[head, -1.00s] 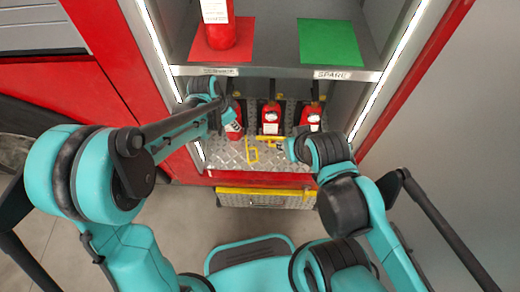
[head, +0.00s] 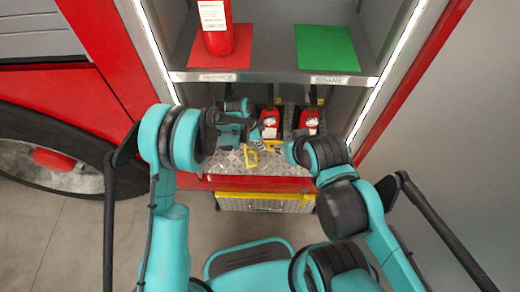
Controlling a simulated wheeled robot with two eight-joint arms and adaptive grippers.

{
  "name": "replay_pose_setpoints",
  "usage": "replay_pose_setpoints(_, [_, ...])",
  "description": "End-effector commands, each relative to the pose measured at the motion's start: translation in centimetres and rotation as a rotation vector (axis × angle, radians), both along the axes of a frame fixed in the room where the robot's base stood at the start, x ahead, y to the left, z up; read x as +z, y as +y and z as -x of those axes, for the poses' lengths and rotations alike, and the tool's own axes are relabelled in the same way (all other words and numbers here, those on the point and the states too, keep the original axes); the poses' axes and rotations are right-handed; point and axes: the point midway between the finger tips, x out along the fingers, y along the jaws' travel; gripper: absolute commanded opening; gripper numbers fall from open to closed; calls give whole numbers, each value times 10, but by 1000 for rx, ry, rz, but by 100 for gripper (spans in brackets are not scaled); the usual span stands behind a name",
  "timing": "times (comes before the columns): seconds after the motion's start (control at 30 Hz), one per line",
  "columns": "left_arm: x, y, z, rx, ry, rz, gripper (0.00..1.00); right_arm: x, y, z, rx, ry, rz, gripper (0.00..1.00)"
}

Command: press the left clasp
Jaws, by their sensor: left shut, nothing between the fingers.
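Small red fire extinguishers stand in the lower bay: a middle one (head: 269,124) and a right one (head: 309,123). The left one is hidden behind my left arm. A yellow bracket-shaped piece (head: 251,158) stands open on the metal floor in front; I cannot tell whether it is the left clasp. More yellow shows beside it, partly hidden. My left gripper (head: 248,130) is shut and empty, at the left extinguisher's place, above and behind the yellow bracket. Contact cannot be made out. My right gripper (head: 287,151) is low at the right of the bracket, its fingers mostly hidden.
The upper shelf holds a large red extinguisher (head: 217,38) on a red mat (head: 240,58), and an empty green mat (head: 328,48). Its front edge (head: 275,77) overhangs the bay. Lit side posts frame the bay. A drawer with a yellow edge (head: 265,196) sits below.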

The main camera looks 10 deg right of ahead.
Motion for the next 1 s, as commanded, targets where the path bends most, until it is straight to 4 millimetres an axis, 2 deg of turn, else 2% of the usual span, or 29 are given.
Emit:
replay_pose_setpoints(0.17, [-23, -7, 1, 0, 0, 0, 0, -10, 0, 0, 0, 0, 0, 34])
replay_pose_setpoints(0.53, [-98, -31, 3, 0, -1, 0, 0, -39, 0, 0, 0, 0, 0, 34])
replay_pose_setpoints(0.6, [-89, -11, 1, 5, 0, 0, 0, -43, 0, 0, 0, 0, 0, 34])
replay_pose_setpoints(0.7, [-85, 2, 0, 3, 0, 0, 0, -46, 0, 0, 0, 0, 0, 34])
replay_pose_setpoints(1.0, [-81, 11, -1, 1, -1, 0, 0, -47, 0, 0, 0, 0, 0, 34])
